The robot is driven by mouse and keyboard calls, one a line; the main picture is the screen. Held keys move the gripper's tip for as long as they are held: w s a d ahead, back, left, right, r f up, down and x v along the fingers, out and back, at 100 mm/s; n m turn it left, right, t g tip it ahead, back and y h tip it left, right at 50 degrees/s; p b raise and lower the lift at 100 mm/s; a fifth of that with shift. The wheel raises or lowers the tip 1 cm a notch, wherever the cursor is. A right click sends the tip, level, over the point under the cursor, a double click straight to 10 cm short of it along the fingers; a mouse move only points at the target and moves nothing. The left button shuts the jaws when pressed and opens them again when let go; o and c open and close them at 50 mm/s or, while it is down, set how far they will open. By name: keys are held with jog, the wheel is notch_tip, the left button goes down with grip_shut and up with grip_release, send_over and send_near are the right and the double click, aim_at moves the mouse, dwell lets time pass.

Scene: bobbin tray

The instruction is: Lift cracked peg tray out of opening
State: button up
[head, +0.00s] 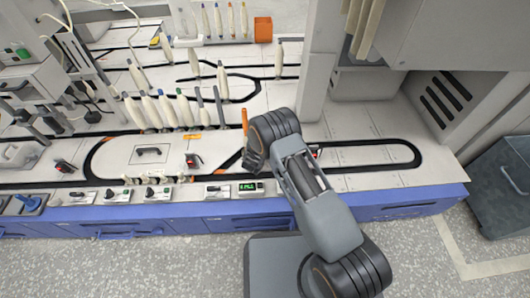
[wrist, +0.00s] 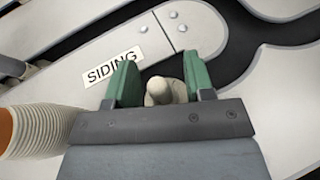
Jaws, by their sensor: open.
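My gripper (wrist: 161,78) shows in the wrist view with its two green fingers apart. A pale beige, round-topped peg (wrist: 160,92) stands between them, seen from above; I cannot tell whether either finger touches it. Its lower part is hidden by the gripper body. A dark slot in the pale deck lies behind it, beside a plate with a "SIDING" label (wrist: 112,65). I cannot make out a tray outline or a crack in either view.
In the wrist view a ribbed pale body with an orange rim (wrist: 38,130) stands close on the left. In the head view a row of pale bobbins (head: 165,108) stands behind my arm at left. A grey column (head: 316,65) rises behind. The deck at right (head: 375,154) is clear.

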jog(key=shift+w+d+f, duration=0.1)
jog(key=shift+w, duration=0.15)
grip_shut()
dwell(0.3)
